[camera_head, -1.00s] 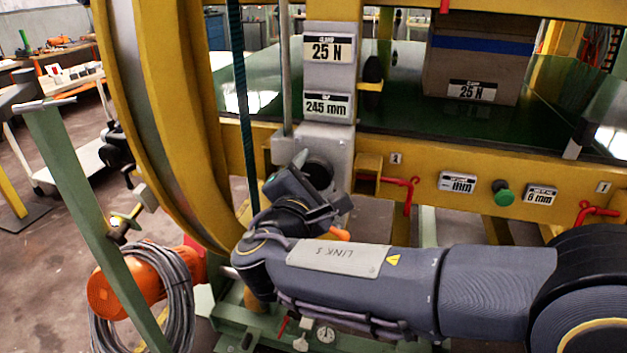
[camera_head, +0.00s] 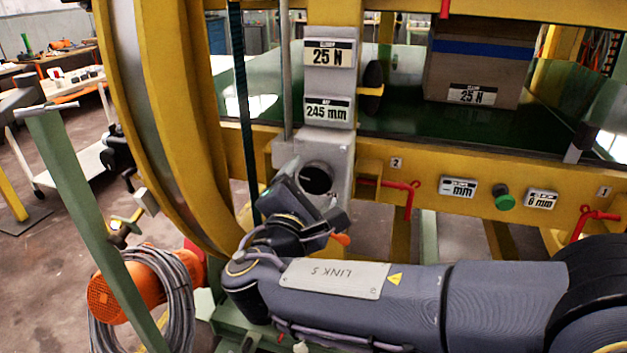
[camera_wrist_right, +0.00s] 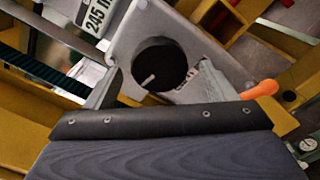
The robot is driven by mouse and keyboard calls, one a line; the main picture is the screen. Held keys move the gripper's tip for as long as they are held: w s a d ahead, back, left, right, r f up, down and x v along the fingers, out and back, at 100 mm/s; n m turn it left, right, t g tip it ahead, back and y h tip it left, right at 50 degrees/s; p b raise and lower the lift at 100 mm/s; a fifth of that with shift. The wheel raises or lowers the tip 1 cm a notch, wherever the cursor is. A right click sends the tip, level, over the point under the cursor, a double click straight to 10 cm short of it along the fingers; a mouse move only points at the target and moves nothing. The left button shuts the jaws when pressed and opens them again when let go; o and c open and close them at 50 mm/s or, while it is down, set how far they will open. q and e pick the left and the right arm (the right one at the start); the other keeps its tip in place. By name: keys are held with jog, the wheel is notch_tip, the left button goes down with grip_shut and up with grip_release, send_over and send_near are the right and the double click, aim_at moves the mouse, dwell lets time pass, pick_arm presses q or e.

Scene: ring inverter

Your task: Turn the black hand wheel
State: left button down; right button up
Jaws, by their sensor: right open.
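The black hand wheel (camera_head: 316,179) is a round dark disc on the front of a grey housing (camera_head: 335,146). A pale streak or peg shows on its face in the right wrist view (camera_wrist_right: 160,62). My right gripper (camera_head: 318,203) is open and empty, just in front of and below the wheel in the head view. In the right wrist view its two fingers (camera_wrist_right: 160,92) stand apart, left and right of the wheel's lower part. A gap to the wheel seems to remain, but its depth is hard to judge. My left gripper is not in view.
An orange knob (camera_wrist_right: 262,90) sits right of my right gripper. A yellow frame (camera_head: 420,190) carries red handles (camera_head: 410,190) and a green button (camera_head: 504,198). A big yellow ring (camera_head: 170,120) and a dark belt (camera_head: 243,110) stand left of the housing.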

jog(key=v, duration=0.5)
jog(key=shift+s+a, duration=0.1)
jog(key=shift+s, duration=0.1)
